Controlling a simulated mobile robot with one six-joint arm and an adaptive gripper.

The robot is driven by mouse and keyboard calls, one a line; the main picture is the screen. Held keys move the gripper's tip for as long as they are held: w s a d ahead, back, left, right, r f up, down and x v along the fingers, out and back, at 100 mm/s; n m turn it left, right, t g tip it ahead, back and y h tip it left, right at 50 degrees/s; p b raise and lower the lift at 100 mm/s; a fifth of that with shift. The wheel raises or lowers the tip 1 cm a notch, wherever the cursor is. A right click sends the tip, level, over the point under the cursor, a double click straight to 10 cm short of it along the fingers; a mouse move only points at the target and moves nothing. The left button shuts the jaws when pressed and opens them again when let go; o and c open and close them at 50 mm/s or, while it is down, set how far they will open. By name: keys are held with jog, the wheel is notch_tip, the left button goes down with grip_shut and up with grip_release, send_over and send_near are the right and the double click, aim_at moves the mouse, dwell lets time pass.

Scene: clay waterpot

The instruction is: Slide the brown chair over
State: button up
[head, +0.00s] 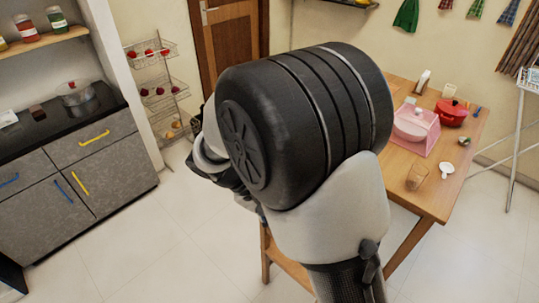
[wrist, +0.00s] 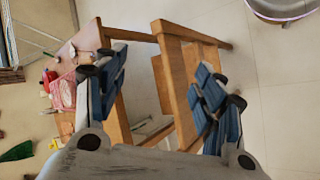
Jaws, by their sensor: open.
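The brown chair (wrist: 174,82) is wooden and shows in the wrist view between and behind my gripper's fingers, with bars running up and to the right. In the head view, a wooden part (head: 286,262), likely of the chair, shows low in the middle beside the table; my arm hides the rest. My gripper (wrist: 159,64) is open, with its blue-padded fingers apart on either side of a wooden bar in the picture. I cannot tell whether either finger touches the wood. In the head view my arm largely hides the gripper.
A wooden table (head: 402,238) stands at the right with a red pot (head: 452,113), a pink tray (head: 432,137), a glass (head: 417,177) and a white cup (head: 446,170). Grey cabinets (head: 95,160) and a wire rack (head: 155,90) stand left. Tiled floor (head: 150,255) is free at lower left.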

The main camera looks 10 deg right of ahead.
jog(key=w+a+f+n+t+h+b, duration=0.1)
jog(key=w+a+f+t+h, duration=0.15)
jog(key=f, duration=0.85)
jog(key=w+a+f+n+t+h+b, duration=0.15)
jog(key=f+h, duration=0.25)
jog(key=f, duration=0.6)
jog(key=s+a+f+n+t+b, duration=0.15)
jog(key=f+t, duration=0.25)
jog(key=f, duration=0.6)
jog(key=s+f+n+t+b, duration=0.1)
jog(key=s+f+n+t, duration=0.2)
jog(key=f, duration=0.8)
jog(key=shift+t, duration=0.6)
jog(key=x, duration=1.6)
jog(key=shift+w+r, duration=0.2)
jog(key=shift+w, duration=0.3)
grip_shut()
